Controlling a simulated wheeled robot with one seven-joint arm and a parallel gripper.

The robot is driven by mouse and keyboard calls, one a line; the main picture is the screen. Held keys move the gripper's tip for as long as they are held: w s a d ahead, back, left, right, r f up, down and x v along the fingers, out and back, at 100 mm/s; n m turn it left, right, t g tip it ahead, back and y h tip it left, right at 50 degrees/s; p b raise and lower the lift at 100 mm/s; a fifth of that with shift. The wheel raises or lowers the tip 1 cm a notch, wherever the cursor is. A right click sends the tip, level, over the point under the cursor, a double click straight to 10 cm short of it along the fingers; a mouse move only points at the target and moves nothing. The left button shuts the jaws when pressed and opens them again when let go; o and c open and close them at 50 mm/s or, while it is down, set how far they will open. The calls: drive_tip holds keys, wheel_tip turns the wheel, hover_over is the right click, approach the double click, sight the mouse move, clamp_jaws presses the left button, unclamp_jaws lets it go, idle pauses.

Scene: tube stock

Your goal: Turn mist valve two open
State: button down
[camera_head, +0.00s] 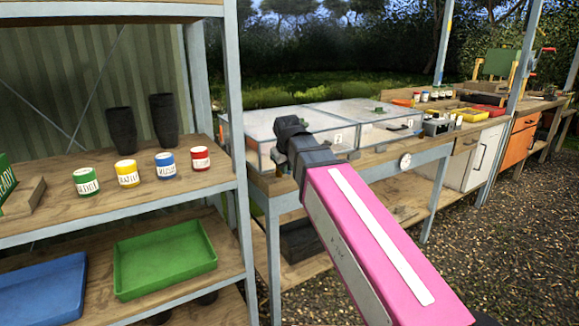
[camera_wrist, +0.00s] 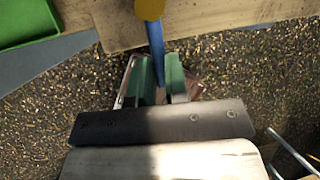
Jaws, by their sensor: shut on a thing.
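In the wrist view a blue lever (camera_wrist: 154,38) runs down from a round brass-yellow hub (camera_wrist: 149,8) at the wooden bench edge. My gripper (camera_wrist: 158,68) has its green-padded fingers shut on the lower part of this lever. The lever points out from the edge over the gravel. No number on it can be read, so I cannot tell from the label which valve it is. In the head view my pink arm reaches to the propagation bench at the middle. The dark wrist hides the valve and fingertips there.
Clear-lidded boxes (camera_head: 318,122) with number plates stand on the bench behind my wrist. On the left, a shelf post (camera_head: 238,150) rises close to my arm. The shelves hold labelled tins (camera_head: 127,173), black pots (camera_head: 122,130) and a green tray (camera_head: 165,258). Open gravel (camera_head: 480,260) lies to the right.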

idle(0.4)
drive_tip(key=c, duration=1.1)
unclamp_jaws()
drive_tip(key=shift+r, duration=0.1)
drive_tip(key=v, duration=1)
drive_tip(key=shift+s+r, duration=0.2)
drive_tip(key=shift+r, duration=0.1)
